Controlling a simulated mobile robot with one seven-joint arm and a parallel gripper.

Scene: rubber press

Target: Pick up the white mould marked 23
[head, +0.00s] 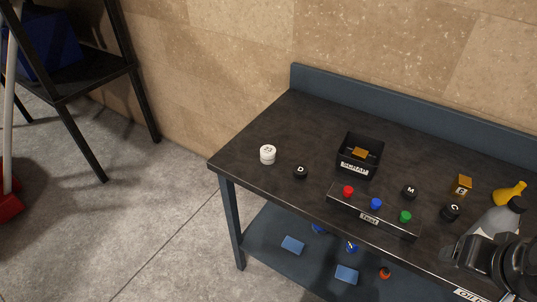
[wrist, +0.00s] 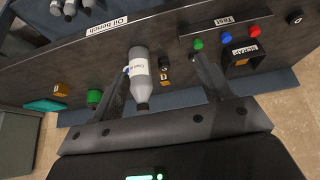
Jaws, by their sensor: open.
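The white mould marked 23 (head: 267,154) is a small round white piece standing on the dark bench top (head: 250,130), near its left end in the head view. It is not in the wrist view. My gripper (wrist: 163,65) is open, its two fingers spread apart in the wrist view. A grey bottle (wrist: 140,75) shows between the fingers in that picture; I cannot tell how far it is from them. In the head view my dark arm is at the lower right, far from the mould.
A black disc marked D (head: 300,172) lies just right of the mould. The black scrap box (head: 345,166) holds a brown block. A panel with red, blue and green buttons (head: 372,212) sits at the front edge. Black pieces M (head: 410,191) and C (head: 451,211) stand farther right.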

